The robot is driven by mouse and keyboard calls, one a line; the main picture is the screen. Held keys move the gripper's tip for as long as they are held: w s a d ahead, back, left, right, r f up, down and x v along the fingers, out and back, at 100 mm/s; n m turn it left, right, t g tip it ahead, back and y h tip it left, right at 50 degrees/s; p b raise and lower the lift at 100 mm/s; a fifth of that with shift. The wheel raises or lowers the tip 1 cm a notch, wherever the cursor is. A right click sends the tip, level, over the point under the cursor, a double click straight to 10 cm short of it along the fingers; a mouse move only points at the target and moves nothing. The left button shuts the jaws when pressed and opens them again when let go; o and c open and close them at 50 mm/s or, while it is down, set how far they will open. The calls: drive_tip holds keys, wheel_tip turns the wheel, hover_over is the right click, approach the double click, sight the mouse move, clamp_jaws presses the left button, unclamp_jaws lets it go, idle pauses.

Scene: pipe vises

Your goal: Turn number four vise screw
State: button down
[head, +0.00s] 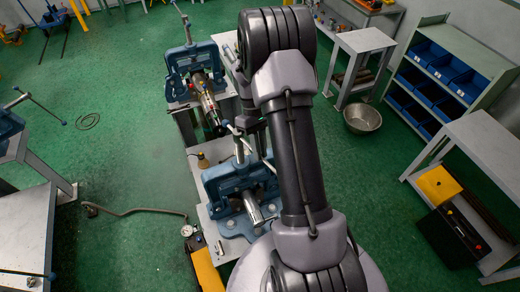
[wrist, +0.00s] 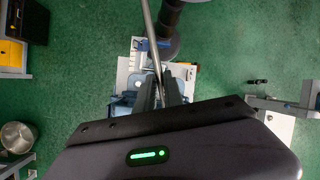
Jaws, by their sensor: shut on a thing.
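A blue pipe vise (head: 228,183) stands on a grey bench in the middle of the head view, with a pale pipe (head: 254,208) in it. Its thin screw handle bar (head: 235,134) sticks up at a slant. In the wrist view, my gripper (wrist: 160,88) is shut on a thin grey bar (wrist: 149,25), which runs from the top edge down between the fingers. Blue vise parts (wrist: 122,104) show under the fingers. In the head view my arm hides most of my gripper. I cannot read a number on any vise.
A second blue vise (head: 187,66) behind holds a long pipe (head: 208,103). A metal bowl (head: 362,118) and a shelf of blue bins (head: 440,70) stand at right.

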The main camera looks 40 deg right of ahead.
drive_tip(key=shift+f, duration=0.1)
drive_tip(key=c, duration=1.5)
unclamp_jaws()
drive_tip(key=shift+w, duration=0.1)
drive_tip(key=shift+o, duration=0.2)
drive_tip(key=p+v, duration=0.1)
drive_tip(key=v, duration=1.6)
drive_tip(key=shift+w, duration=0.15)
